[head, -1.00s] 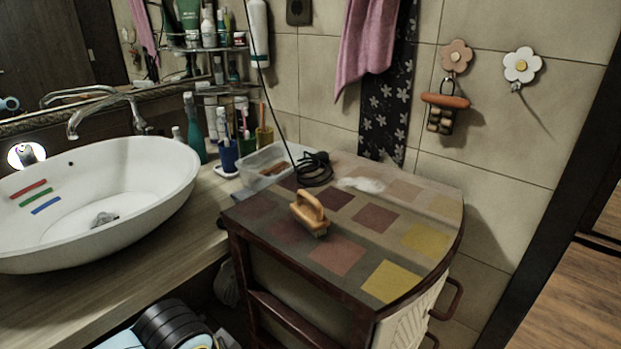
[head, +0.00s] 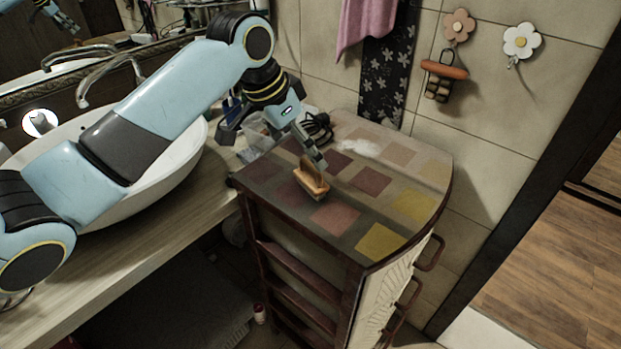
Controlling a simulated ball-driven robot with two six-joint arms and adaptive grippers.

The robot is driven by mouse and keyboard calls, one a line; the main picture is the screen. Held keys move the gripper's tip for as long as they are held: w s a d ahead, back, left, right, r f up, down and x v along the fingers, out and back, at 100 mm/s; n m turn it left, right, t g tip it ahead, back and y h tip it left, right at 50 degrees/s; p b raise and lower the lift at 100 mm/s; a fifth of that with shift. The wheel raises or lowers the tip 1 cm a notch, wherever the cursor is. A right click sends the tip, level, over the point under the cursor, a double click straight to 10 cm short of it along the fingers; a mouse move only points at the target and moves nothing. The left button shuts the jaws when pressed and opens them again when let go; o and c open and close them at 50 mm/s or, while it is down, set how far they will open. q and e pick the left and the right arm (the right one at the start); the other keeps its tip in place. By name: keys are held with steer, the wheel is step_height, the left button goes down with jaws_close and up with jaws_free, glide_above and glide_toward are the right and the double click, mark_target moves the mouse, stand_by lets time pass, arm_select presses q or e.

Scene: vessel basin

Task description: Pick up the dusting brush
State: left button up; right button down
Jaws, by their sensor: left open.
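The dusting brush (head: 312,182), tan-orange with an arched handle, rests on the patchwork top of the wooden cabinet (head: 335,218), near its left side. My left gripper (head: 273,152) is open and empty, reaching down over the cabinet's back left corner with its fingers spread wide. One fingertip appears just above and behind the brush handle; I cannot tell whether it touches. The other finger is off to the left, near the clear plastic box. My right gripper is not in view.
A coiled black cable (head: 318,127) and a white fluffy patch (head: 360,147) lie at the back of the cabinet top. A clear box (head: 252,152) sits behind the gripper. The white basin (head: 180,165) is under my left arm. The cabinet's front right is clear.

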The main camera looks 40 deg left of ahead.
mark_target(308, 166)
arm_select(q)
steer(key=shift+x, duration=1.2)
steer(key=x, duration=0.2)
steer(key=p+x, duration=0.1)
steer(key=x, duration=0.2)
steer(key=shift+s+f, duration=0.1)
steer(key=shift+f, duration=0.3)
steer(key=c, duration=1.1)
steer(key=shift+r, duration=0.15)
steer(key=r, duration=0.2)
steer(key=r+b, duration=0.1)
steer(key=r, duration=0.1)
steer(key=shift+d+r, duration=0.1)
steer(key=shift+d, duration=0.2)
steer(key=d+r, duration=0.2)
steer(key=d, duration=0.1)
steer(key=d+r+b, duration=0.1)
steer(key=d+r, duration=0.1)
steer(key=d, duration=0.2)
steer(key=d+r+b, duration=0.1)
steer(key=d+r, duration=0.1)
steer(key=d, duration=0.2)
steer(key=shift+w+r, duration=0.3)
